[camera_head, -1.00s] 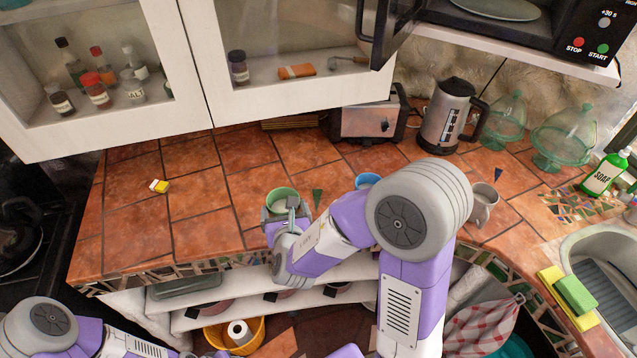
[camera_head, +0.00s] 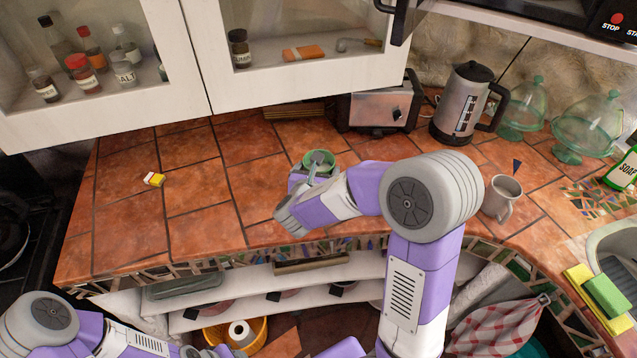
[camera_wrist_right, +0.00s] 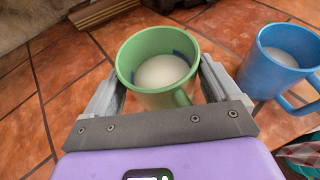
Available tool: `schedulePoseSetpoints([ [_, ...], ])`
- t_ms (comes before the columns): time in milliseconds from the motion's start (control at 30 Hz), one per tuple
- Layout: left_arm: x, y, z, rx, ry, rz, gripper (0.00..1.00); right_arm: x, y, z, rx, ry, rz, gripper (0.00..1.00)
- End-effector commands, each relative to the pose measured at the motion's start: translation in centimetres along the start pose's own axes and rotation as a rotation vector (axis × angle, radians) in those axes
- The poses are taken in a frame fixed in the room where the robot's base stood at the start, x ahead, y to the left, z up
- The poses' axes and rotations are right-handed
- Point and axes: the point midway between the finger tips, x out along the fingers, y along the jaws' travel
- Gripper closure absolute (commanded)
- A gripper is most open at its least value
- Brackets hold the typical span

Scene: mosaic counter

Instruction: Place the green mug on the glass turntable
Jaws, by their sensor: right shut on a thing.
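The green mug (camera_head: 318,163) is over the tiled counter, in the grasp of my right gripper (camera_head: 311,178). The right wrist view shows the mug (camera_wrist_right: 160,68) between the two fingers, which press on its sides. It is roughly upright, with a pale inside and its handle toward the wrist. I cannot tell its exact height above the tiles. The glass turntable is out of view now; only the lower edge of the black microwave (camera_head: 530,14) shows at the top right. My left arm is at the bottom left, with its gripper out of view.
A blue mug (camera_wrist_right: 275,62) stands right of the green mug in the right wrist view. A grey mug (camera_head: 499,198), kettle (camera_head: 462,104), toaster (camera_head: 376,107) and glass domes stand on the counter. The open microwave door (camera_head: 402,18) hangs above. The counter's left part is mostly clear.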

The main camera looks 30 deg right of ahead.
Motion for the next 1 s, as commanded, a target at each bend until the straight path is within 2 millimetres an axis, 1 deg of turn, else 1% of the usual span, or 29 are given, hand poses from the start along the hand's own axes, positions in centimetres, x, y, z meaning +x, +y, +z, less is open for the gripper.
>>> schedulePoseSetpoints([
  [233,1.1,-0.4,-0.1,0.000,0.000,0.000,0.57,1.2,0.0,-3.0,-0.003,-0.002,0.000,0.61],
  [300,1.1,-0.4,-0.1,0.000,0.000,0.000,0.57,1.4,0.0,-3.2,0.000,-0.003,0.001,0.61],
  [500,1.0,-0.4,-0.1,0.000,0.000,0.000,0.57,1.3,0.0,-3.0,0.001,-0.004,0.001,0.61],
  [667,1.5,-0.6,-0.1,0.000,0.000,0.000,0.57,1.4,0.0,-3.5,0.001,-0.004,0.002,0.61],
  [700,1.4,-0.5,-0.1,0.000,0.000,0.000,0.57,1.4,0.0,-3.5,-0.001,0.000,0.001,0.04],
  [733,1.3,-0.5,-0.1,0.000,0.000,0.000,0.57,1.4,0.0,-3.5,-0.001,0.000,0.001,0.00],
  [1000,1.1,-0.4,-0.1,0.000,0.000,0.000,0.57,1.3,0.0,-3.3,-0.001,0.000,0.001,0.00],
])
